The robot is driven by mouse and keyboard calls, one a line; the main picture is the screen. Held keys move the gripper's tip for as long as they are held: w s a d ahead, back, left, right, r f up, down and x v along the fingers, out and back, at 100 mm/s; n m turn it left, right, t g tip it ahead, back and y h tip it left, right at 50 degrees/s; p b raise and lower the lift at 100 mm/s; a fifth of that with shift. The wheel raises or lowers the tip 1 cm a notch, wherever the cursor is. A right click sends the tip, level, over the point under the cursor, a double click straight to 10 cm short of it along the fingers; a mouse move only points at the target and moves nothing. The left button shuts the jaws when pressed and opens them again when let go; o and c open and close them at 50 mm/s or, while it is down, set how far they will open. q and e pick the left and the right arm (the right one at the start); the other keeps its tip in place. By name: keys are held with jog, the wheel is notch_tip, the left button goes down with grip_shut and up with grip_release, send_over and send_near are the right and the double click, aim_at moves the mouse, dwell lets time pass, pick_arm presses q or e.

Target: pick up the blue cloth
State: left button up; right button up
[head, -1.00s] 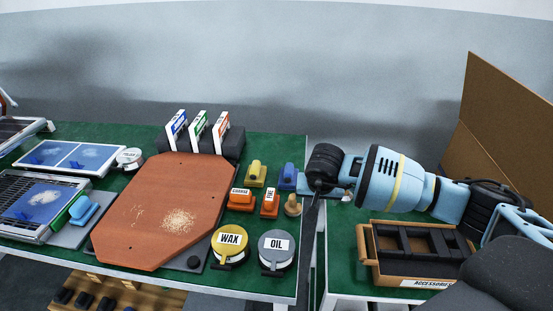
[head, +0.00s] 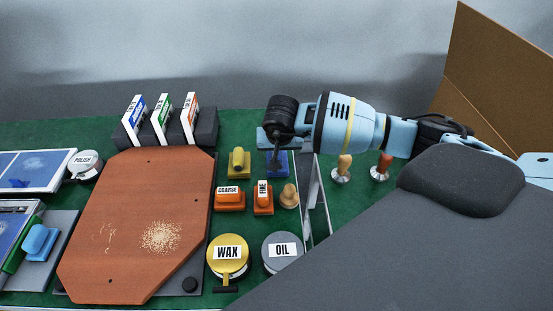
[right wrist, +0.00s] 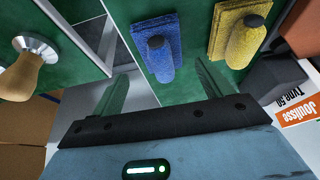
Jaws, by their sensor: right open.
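The blue cloth (head: 281,168) lies on the green table right of the yellow cloth (head: 238,165), a dark round knob on its top. It also shows at the top middle of the right wrist view (right wrist: 150,35). My right gripper (head: 277,148) is over the back part of the blue cloth in the head view and partly hides it. In the right wrist view my right gripper (right wrist: 163,78) is open and empty, its two fingers apart on either side of the cloth's near end. I cannot tell if they touch it. My left gripper is not in view.
The orange COARSE (head: 230,200) and FINE (head: 263,198) blocks and a wooden-topped piece (head: 289,196) stand in front of the blue cloth. WAX (head: 229,254) and OIL (head: 283,252) tins are nearer. Two tampers (head: 342,168) stand right, past a gap between tables.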

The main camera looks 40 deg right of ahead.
jog(key=shift+w+x, duration=0.2)
jog(key=shift+x, duration=1.45)
jog(key=shift+w+x, duration=0.2)
jog(key=shift+x, duration=1.4)
jog(key=shift+d+r, duration=0.1)
jog(key=shift+r, duration=0.05)
jog(key=c, duration=1.1)
jog(key=shift+o, duration=0.2)
notch_tip(320, 180, up, 10)
jog(key=shift+r, duration=0.1)
jog(key=o, duration=0.4)
jog(key=c, duration=0.3)
